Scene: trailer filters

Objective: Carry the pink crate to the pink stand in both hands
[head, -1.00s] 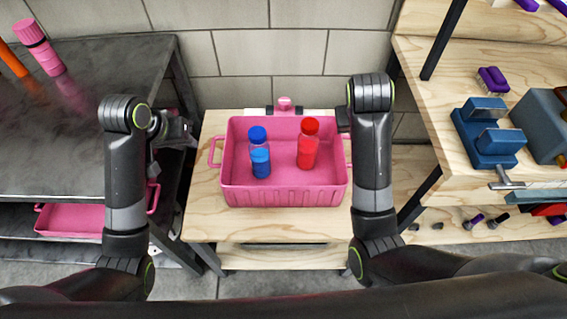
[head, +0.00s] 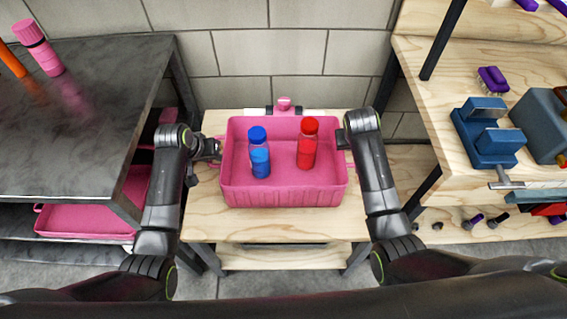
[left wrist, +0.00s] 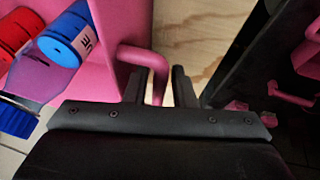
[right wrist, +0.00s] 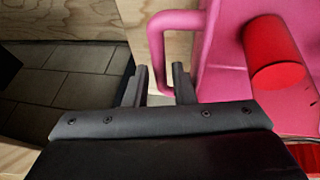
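The pink crate (head: 285,193) sits upright on a small wooden table, with a blue-capped bottle (head: 259,160) and a red bottle (head: 307,150) standing in it. My left gripper (head: 217,149) is at the crate's left handle; in the left wrist view its fingers (left wrist: 160,85) are apart with the handle (left wrist: 157,62) between them. My right gripper (head: 343,140) is at the right handle; in the right wrist view its fingers (right wrist: 160,85) are apart on either side of that handle (right wrist: 156,45). I cannot clearly identify a pink stand.
A dark metal table (head: 90,120) stands at left, with another pink container (head: 75,219) on its lower shelf. A wooden bench (head: 430,75) with a blue vise (head: 488,135) stands at right. A small pink piece (head: 284,103) is behind the crate.

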